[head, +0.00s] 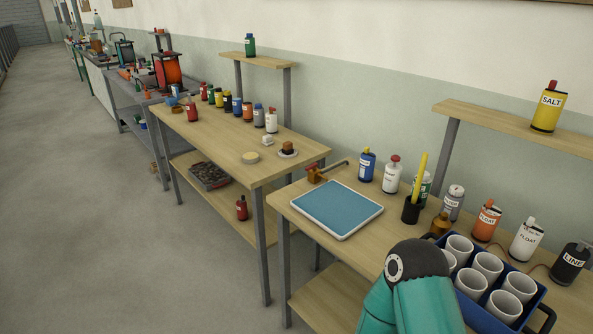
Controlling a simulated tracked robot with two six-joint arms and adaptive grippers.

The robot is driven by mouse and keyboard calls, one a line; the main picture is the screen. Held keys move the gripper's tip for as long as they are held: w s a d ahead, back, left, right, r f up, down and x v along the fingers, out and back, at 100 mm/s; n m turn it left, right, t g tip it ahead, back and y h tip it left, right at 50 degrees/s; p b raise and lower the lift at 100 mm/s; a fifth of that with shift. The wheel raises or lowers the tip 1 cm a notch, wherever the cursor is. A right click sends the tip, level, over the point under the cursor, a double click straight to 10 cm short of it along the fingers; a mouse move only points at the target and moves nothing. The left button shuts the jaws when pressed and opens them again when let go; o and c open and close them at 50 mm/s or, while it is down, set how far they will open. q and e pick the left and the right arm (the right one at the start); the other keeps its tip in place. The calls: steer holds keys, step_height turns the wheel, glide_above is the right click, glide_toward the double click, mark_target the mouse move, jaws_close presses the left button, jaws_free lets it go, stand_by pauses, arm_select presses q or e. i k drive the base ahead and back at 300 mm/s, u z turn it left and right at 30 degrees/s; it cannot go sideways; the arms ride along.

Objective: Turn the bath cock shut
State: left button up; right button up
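A small brass-coloured cock (314,177) stands at the back left corner of a shallow white-rimmed tray of blue bath (335,237) on the near wooden bench. A thin dark bar reaches from the cock to the back right, ending in a small dark tip. It is too small to tell whether the cock is open or shut. Neither of my grippers is in view. A teal link of my own arm shows at the bottom, right of the bath, with its gripper out of frame.
A blue crate of white cups (540,314) stands at right. A black pot (411,210) with a yellow stick, a blue bottle (366,166) and several other labelled bottles line the back. A second bench (220,142) lies beyond a gap; open floor (100,240) is at left.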

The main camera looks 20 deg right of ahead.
mark_target(313, 166)
steer(key=z, duration=0.15)
steer(key=i, duration=0.9)
steer(key=u, duration=0.05)
